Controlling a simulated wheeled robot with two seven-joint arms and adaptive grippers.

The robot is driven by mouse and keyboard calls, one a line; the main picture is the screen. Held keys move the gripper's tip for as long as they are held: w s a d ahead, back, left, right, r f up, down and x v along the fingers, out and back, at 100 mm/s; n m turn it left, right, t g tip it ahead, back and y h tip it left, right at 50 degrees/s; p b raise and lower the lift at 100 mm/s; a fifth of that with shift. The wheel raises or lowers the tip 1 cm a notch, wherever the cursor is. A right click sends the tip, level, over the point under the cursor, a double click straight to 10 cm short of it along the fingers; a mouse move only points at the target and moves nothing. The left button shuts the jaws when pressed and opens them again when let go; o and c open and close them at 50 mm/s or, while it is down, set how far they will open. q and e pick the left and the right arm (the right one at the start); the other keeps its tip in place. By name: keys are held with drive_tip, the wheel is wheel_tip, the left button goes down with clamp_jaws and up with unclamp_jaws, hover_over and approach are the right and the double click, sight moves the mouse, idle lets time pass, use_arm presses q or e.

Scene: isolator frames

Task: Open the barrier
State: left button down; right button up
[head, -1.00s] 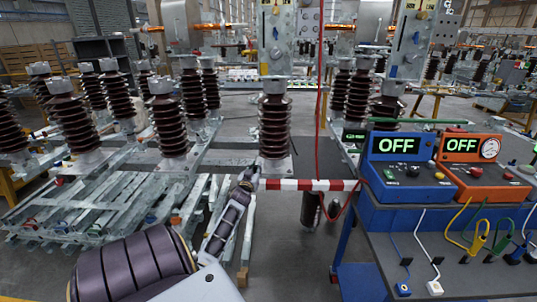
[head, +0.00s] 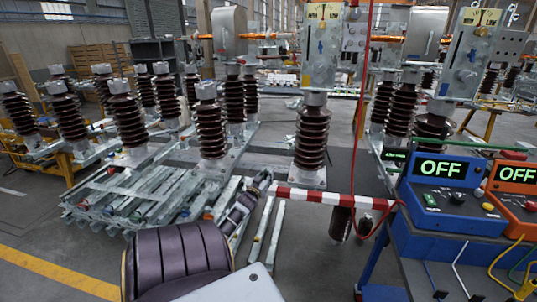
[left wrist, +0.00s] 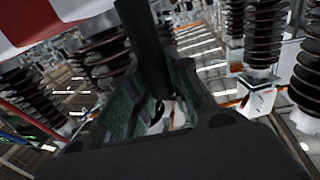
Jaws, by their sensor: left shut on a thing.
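The barrier is a red-and-white striped bar (head: 325,198). It runs nearly level from the blue-framed bench on the right to my left gripper (head: 264,182). In the left wrist view, the gripper's fingers (left wrist: 160,105) close around a dark upright rod, and the striped barrier (left wrist: 55,22) shows large at the upper left. The exact contact is partly hidden by the fingers. My right gripper is in neither view.
A bench with a blue OFF box (head: 440,190) and an orange OFF box (head: 515,190) stands on the right. A red cable (head: 362,100) hangs near the bar's right end. Brown ribbed insulators (head: 311,140) stand behind. Clear floor lies at the left.

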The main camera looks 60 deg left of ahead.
use_arm(q)
drive_tip(key=c, duration=1.3)
unclamp_jaws()
drive_tip(key=v, duration=1.2)
drive_tip(key=shift+m, duration=0.3)
